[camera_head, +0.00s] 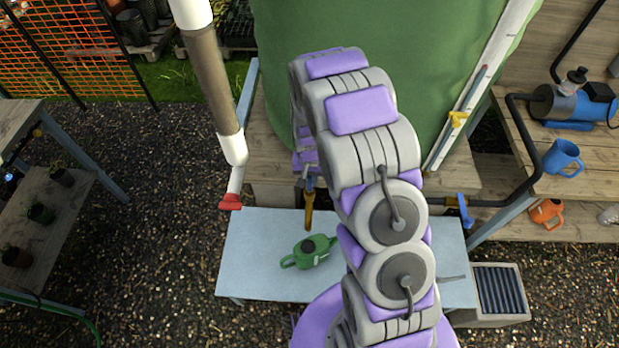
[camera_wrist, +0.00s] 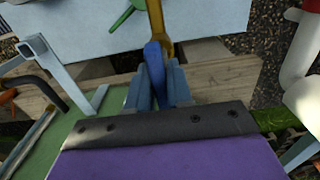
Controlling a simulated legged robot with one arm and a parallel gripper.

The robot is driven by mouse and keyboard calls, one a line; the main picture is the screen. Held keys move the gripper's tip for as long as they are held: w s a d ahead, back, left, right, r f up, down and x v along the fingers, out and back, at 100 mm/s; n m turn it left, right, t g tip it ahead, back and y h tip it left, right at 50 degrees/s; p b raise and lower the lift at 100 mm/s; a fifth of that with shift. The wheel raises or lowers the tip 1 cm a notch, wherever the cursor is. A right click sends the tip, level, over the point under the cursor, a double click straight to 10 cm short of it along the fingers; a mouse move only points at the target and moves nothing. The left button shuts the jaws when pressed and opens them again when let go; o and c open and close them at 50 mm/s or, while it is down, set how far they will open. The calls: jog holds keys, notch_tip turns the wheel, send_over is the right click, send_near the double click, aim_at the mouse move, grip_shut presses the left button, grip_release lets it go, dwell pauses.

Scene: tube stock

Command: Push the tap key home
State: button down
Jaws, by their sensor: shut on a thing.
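My gripper (camera_wrist: 156,82) is shut on the blue tap key (camera_wrist: 155,57), which stands up between the two grey-blue fingers in the wrist view. The key's far end meets a brass tap (camera_wrist: 157,17); how deep the key sits there is hidden. In the head view the brass tap (camera_head: 309,207) hangs over the pale blue bench (camera_head: 255,265), in front of the green tank (camera_head: 275,60). My gripper is there too, just above the brass part, small and partly hidden by my arm.
A green watering can (camera_head: 312,250) stands on the bench below the tap. A downpipe with a red end (camera_head: 230,202) hangs to the left. A black hose with a blue valve (camera_head: 464,208) runs to the right. A grated drain (camera_head: 500,290) lies beside the bench.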

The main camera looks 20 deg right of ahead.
jog(key=shift+f, duration=1.4)
dwell(2.3)
jog(key=c, duration=0.9)
grip_release()
jog(key=shift+c, duration=0.2)
notch_tip(320, 180, up, 17)
jog(key=p, duration=0.3)
jog(key=shift+r, duration=0.15)
